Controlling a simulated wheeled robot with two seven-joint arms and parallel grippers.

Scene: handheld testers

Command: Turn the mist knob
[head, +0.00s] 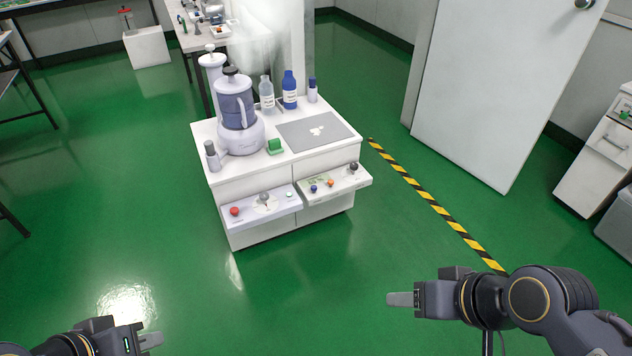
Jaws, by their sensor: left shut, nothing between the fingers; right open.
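A white cabinet (287,229) stands ahead with two control panels on its front. The left panel (245,222) carries a red button (234,211), a grey knob (264,198) on a pale round dial, and a small greenish button (289,194). The right panel (340,193) carries a blue button (313,189), an orange button (330,183) and a dark knob (354,167). The labels are too small to read, so I cannot tell which is the mist knob. My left gripper (150,341) is shut and empty at the lower left. My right gripper (402,299) is open and empty at the lower right. Both are well apart from the panels.
Whitish haze hangs behind. A striped floor line (437,208) runs right. Green floor before the cabinet is clear.

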